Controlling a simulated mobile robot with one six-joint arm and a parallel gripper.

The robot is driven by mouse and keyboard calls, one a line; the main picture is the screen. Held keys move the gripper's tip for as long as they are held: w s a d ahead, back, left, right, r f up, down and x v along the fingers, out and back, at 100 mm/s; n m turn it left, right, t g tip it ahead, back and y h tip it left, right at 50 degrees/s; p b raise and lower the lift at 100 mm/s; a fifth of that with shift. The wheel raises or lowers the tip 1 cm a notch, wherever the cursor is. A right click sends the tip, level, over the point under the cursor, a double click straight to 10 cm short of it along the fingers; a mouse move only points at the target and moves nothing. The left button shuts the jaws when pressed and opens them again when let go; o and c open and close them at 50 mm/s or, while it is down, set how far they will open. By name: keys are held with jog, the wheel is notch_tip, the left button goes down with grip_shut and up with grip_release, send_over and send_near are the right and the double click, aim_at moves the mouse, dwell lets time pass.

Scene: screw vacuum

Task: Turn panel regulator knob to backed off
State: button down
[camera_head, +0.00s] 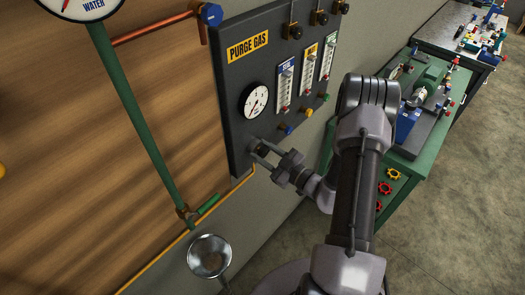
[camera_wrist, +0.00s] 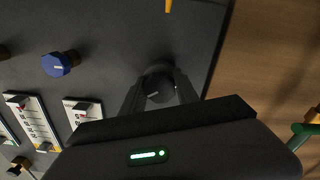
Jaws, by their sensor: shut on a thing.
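The dark purge gas panel (camera_head: 240,100) is on the wall in the middle of the head view. Its regulator knob (camera_wrist: 158,86) is black and round with a pale pointer line, and sits near the panel's edge in the wrist view. In the head view the knob is small and largely covered, below the round white gauge (camera_head: 255,100). My gripper (camera_wrist: 160,90) has a finger on each side of the knob and is shut on it. In the head view my gripper (camera_head: 257,149) reaches the panel's lower left corner.
Flow meters (camera_head: 285,89) and small coloured knobs, including a blue knob (camera_wrist: 60,64), are beside it on the panel. A green pipe (camera_head: 140,120) runs down the wooden wall at left. A green bench (camera_head: 420,140) stands at right.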

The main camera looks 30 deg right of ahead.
jog(key=n, duration=0.8)
jog(key=shift+f+b, duration=0.1)
jog(key=shift+b, duration=0.2)
jog(key=n+b, duration=0.1)
jog(key=n, duration=0.2)
jog(key=shift+n, duration=0.3)
jog(key=n+b, duration=0.1)
jog(key=n, duration=0.2)
jog(key=shift+n, duration=0.3)
jog(key=n+b, duration=0.2)
jog(key=n, duration=0.1)
jog(key=shift+n, duration=0.4)
jog(key=n+b, duration=0.2)
jog(key=n, duration=0.1)
jog(key=shift+f+n, duration=0.1)
jog(key=shift+n, duration=0.2)
jog(key=n+b, duration=0.3)
jog(key=n, duration=0.1)
jog(key=shift+n+b, duration=1)
jog(key=shift+n, duration=0.2)
jog(key=shift+r, duration=0.2)
